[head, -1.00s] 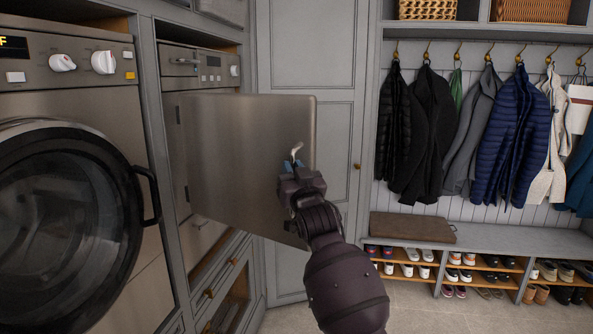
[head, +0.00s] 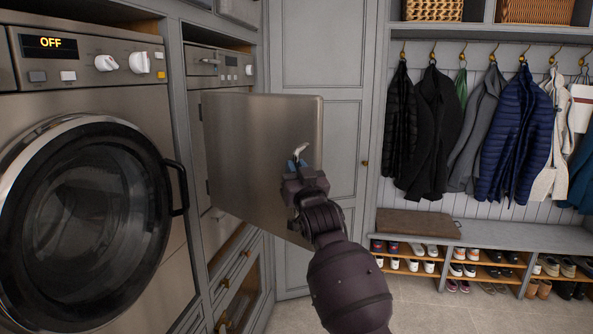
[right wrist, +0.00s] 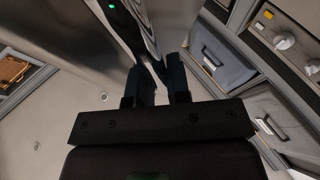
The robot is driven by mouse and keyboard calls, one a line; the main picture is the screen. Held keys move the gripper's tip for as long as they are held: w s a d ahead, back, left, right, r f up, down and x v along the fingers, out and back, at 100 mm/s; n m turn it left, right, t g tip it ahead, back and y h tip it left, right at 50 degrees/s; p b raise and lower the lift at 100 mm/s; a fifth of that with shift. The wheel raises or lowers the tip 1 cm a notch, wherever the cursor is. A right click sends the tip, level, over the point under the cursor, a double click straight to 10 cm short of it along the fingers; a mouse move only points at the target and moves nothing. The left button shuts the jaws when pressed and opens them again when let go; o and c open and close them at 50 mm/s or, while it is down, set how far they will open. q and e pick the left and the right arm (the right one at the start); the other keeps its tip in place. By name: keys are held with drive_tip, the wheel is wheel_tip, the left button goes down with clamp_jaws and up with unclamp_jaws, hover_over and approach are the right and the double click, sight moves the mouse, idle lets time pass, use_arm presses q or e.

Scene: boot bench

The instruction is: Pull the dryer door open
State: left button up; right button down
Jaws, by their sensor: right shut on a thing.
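The dryer door (head: 255,150), a flat steel panel, stands swung well out from the dryer (head: 217,68) in the grey cabinet wall. Its pale handle (head: 300,151) is near the door's free right edge. My right gripper (head: 298,166) is shut on this handle, whose tip shows above the fingers. In the right wrist view my right fingers (right wrist: 160,78) reach up to the door (right wrist: 115,30), and the grip itself is partly hidden. The dryer's opening is mostly hidden behind the door. My left gripper is not in view.
A front-load washer (head: 85,215) with a round dark door and an "OFF" display stands at the left. A tall cabinet (head: 318,60) is behind the dryer door. Coats (head: 510,135) hang above a shoe bench (head: 500,237) at the right. The floor (head: 440,310) in front is clear.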

drive_tip(key=shift+r, duration=0.1)
drive_tip(key=c, duration=1.1)
unclamp_jaws()
drive_tip(key=b+v, duration=0.1)
drive_tip(key=v, duration=0.9)
drive_tip(key=shift+s, duration=0.35)
